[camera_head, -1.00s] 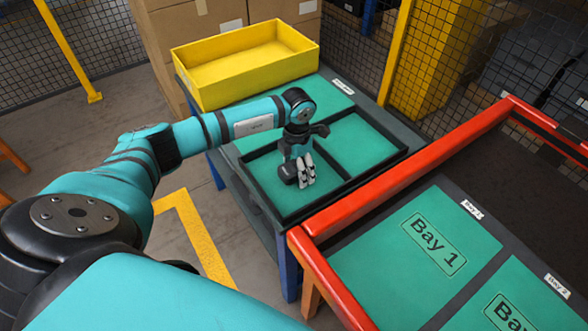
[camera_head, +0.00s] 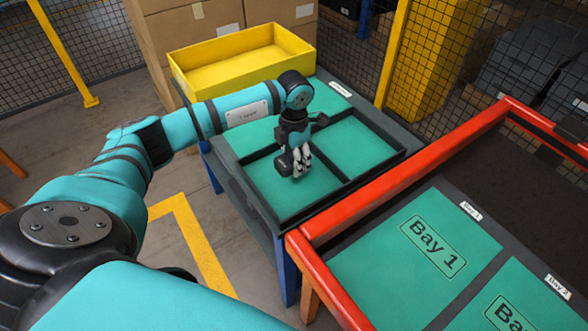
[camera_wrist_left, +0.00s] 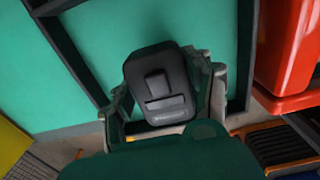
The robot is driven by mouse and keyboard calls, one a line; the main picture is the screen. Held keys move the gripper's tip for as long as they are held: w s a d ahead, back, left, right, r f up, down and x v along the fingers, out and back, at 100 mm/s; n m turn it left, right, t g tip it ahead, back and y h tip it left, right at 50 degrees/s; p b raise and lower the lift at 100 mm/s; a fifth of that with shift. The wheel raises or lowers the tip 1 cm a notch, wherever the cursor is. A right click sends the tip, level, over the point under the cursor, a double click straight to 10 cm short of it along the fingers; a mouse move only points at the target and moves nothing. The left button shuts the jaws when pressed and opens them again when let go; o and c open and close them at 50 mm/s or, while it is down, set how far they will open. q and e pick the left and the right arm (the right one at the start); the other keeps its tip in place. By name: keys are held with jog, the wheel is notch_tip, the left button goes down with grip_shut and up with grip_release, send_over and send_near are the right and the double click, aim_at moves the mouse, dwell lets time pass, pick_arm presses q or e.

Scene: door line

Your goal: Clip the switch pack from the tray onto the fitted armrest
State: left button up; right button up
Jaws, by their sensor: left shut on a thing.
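The switch pack (camera_wrist_left: 157,85) is a dark, rounded block with a raised tab, seen in the left wrist view. My left gripper (camera_head: 300,168) is shut on it, with a finger on either side. In the head view the pack (camera_head: 285,163) shows as a small dark shape beside the pale fingers. The gripper holds it over the near part of the tray (camera_head: 316,206), which has a black rim, black dividers and green floors. From these views I cannot tell how far the pack is above the tray floor. No armrest shows. My right gripper is not in view.
A yellow bin (camera_head: 190,92) stands behind the tray on the same table. To the right, a red-railed (camera_head: 400,184) surface carries an empty green Bay 1 panel (camera_head: 388,290) and part of another bay. Mesh fencing (camera_head: 510,60) and cardboard boxes (camera_head: 150,62) stand behind.

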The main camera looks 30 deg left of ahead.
pick_arm(q)
notch_tip(320, 180, up, 6)
jog(key=shift+f, duration=0.1)
notch_tip(320, 180, up, 4)
jog(key=shift+r+p, duration=0.25)
jog(key=shift+p, duration=1)
jog(key=shift+r+p, duration=1.6)
jog(key=shift+r, duration=0.9)
